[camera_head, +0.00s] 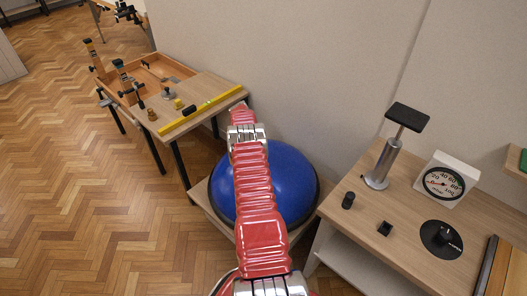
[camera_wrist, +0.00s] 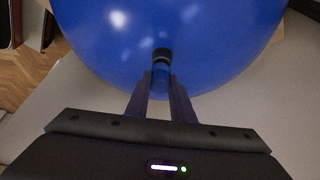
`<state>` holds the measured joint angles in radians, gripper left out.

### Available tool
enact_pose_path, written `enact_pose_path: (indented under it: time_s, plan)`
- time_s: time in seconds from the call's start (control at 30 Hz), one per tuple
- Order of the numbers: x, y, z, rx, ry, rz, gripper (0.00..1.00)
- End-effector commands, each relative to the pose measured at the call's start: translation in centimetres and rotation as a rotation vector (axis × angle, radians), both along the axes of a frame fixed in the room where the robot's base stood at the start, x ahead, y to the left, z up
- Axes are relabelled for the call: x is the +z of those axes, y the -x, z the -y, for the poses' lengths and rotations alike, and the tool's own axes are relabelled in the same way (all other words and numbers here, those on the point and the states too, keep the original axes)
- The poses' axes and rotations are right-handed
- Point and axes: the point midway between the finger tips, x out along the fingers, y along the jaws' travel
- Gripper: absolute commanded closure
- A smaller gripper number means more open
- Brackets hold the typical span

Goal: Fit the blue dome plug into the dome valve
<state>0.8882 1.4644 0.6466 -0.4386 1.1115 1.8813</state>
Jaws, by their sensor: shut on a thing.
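The blue dome (camera_head: 296,186) sits on a low wooden stand below my red arm, which covers its middle. In the wrist view the glossy dome (camera_wrist: 225,40) fills the top. My gripper (camera_wrist: 161,80) is shut on a small blue plug with a black end (camera_wrist: 161,54), in front of the dome's surface. I cannot tell whether the plug touches the dome. The dome valve cannot be made out. In the head view the gripper and plug are hidden by the arm.
At right, a wooden table (camera_head: 370,222) bears a hand pump (camera_head: 382,165), a gauge (camera_head: 446,180), a black disc (camera_head: 441,240) and small black pieces. At left, a workbench (camera_head: 205,90) holds a yellow level (camera_head: 200,110) and tools. A wall stands behind the dome.

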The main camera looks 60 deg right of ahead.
Motion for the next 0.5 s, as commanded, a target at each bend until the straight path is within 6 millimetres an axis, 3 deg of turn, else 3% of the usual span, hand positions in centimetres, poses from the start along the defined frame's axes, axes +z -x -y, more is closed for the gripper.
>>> enact_pose_path:
  time_s: [0.5]
  plan:
    - [-0.92, 0.05, 0.03, -0.001, 0.000, 0.000, 1.00]
